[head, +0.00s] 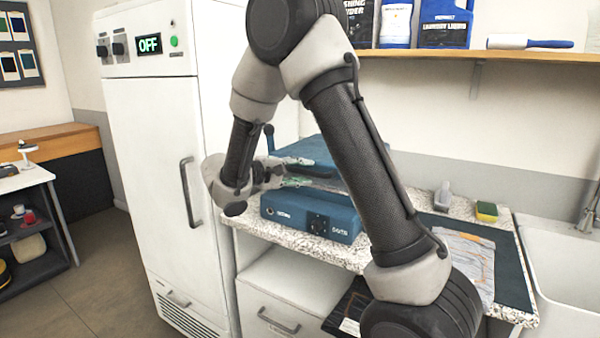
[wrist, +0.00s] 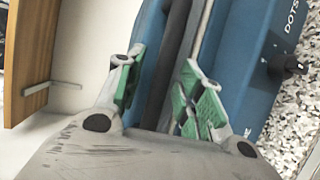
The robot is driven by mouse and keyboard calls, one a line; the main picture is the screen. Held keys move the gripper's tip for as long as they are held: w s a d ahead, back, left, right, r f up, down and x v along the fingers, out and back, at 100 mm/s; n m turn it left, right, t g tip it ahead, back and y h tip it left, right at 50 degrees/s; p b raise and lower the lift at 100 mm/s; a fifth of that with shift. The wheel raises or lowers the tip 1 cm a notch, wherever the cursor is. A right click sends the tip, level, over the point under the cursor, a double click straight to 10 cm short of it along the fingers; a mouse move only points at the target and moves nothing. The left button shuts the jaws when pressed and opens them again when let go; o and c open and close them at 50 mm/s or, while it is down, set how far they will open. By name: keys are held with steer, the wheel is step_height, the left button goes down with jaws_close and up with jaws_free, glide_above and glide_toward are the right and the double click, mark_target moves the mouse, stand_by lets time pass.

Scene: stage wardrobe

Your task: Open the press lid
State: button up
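The blue press (head: 312,214) stands on the speckled counter, its front panel with a dark knob facing me. Its blue lid (head: 318,150) lies above the base, partly hidden behind my arm. A dark gap shows between them; I cannot tell how far the lid is raised. My gripper (head: 290,174) is at the press's front, at the level of the lid's edge. In the wrist view my gripper (wrist: 162,92) has its green-padded fingers apart. A dark bar (wrist: 173,65) along the press runs between them; contact is unclear. The press body (wrist: 240,65) fills the right side.
A tall white cabinet (head: 150,160) with an OFF display stands left of the counter. A shelf (head: 500,55) with detergent containers is above. A sponge (head: 486,211), a mat (head: 512,262) with folded cloth (head: 466,262) and a sink (head: 565,255) lie to the right.

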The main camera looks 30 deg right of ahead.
jaws_close()
